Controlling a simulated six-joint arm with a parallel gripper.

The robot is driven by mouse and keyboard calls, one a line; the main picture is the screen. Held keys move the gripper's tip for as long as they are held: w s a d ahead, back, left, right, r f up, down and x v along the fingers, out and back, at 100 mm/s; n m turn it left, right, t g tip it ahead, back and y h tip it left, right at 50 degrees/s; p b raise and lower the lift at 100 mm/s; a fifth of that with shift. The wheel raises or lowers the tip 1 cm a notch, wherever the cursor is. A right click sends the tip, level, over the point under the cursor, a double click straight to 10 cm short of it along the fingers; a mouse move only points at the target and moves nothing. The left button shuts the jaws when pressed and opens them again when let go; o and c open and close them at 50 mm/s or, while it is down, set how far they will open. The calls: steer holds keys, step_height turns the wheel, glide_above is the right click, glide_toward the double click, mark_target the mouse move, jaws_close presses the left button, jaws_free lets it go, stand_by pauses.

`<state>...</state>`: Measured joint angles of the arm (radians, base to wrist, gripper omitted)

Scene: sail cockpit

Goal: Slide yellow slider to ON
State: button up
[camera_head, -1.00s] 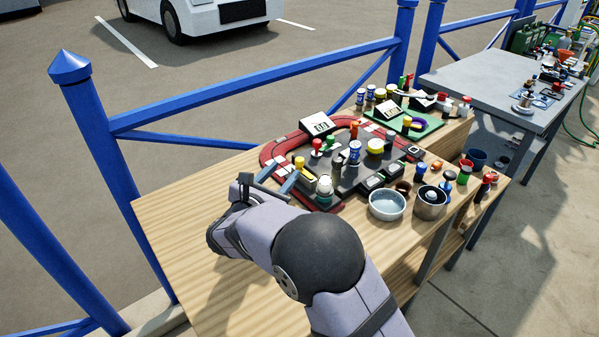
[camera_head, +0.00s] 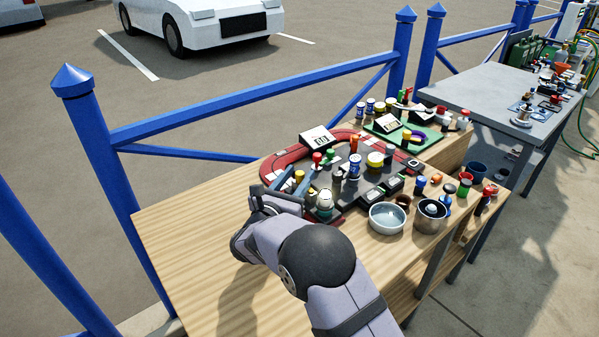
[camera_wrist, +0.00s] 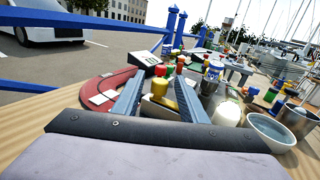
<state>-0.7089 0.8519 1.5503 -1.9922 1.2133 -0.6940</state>
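A yellow knob (camera_head: 300,177), which looks like the yellow slider, stands at the near left end of a dark control board (camera_head: 322,180). In the wrist view the yellow knob (camera_wrist: 159,87) appears between my two blue-grey fingers, with a yellow cylinder part below it. My gripper (camera_head: 293,178) is open, its fingers apart and pointing at the board. It also shows in the wrist view (camera_wrist: 160,77). I cannot tell whether either finger touches the knob. The slider's track and any ON mark are not readable.
Red (camera_head: 317,158) and green knobs, a blue-and-white can (camera_head: 354,166) and a pale round-topped object (camera_head: 324,199) stand close by. A red curved track (camera_head: 285,160) borders the board. The table's left side is clear.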

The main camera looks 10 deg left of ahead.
steer(key=shift+w+d, duration=0.2)
steer(key=shift+w, duration=0.45)
jaws_close()
steer(key=shift+s+d+f+b, duration=0.1)
steer(key=shift+s+d+b, duration=0.25)
steer(key=shift+s+d, duration=0.65)
jaws_free()
steer(key=shift+s, duration=0.15)
